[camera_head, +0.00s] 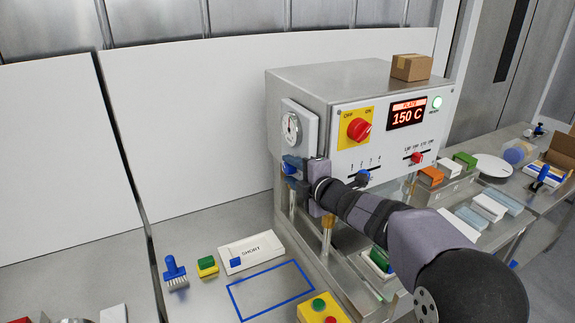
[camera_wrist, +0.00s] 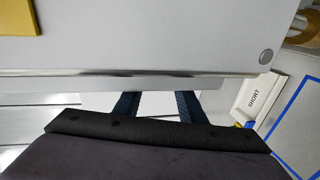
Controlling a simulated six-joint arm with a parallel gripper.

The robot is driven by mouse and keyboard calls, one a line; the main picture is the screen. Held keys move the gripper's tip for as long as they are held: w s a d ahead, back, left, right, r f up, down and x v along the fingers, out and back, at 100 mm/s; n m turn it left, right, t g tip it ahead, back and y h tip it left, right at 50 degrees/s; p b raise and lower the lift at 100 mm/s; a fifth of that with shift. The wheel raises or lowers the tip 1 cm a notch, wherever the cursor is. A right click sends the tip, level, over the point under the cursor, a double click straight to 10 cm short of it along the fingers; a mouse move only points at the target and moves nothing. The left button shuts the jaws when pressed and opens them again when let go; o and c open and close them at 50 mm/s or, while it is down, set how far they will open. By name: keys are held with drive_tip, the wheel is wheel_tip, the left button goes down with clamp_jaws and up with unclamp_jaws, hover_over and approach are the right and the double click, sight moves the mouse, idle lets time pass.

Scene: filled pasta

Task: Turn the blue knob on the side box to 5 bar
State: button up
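The side box (camera_head: 310,136) is a grey housing on the machine's left side, with a round white dial (camera_head: 292,128) on its face. The dial has a red mark, and its reading is too small to make out. The blue knob (camera_head: 287,169) shows below the dial, partly covered by my gripper (camera_head: 294,162). My gripper is right at the knob; contact cannot be made out. In the wrist view its two dark blue fingers (camera_wrist: 157,104) stand apart, with their tips hidden behind a grey edge. Whether the knob is between them is hidden.
The machine front has a red knob (camera_head: 359,129), a display reading 150 C (camera_head: 407,114) and sliders close to my arm. A cardboard box (camera_head: 411,67) sits on top. A brush (camera_head: 174,270), a SHORT tray (camera_head: 273,248) and a button box (camera_head: 325,308) are on the table below.

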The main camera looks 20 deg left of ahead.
drive_tip(key=shift+p+x, duration=0.3)
drive_tip(key=shift+x, duration=0.95)
drive_tip(key=c, duration=0.8)
drive_tip(key=shift+o, duration=0.2)
drive_tip(key=shift+f+b, duration=0.2)
drive_tip(key=shift+b, duration=0.4)
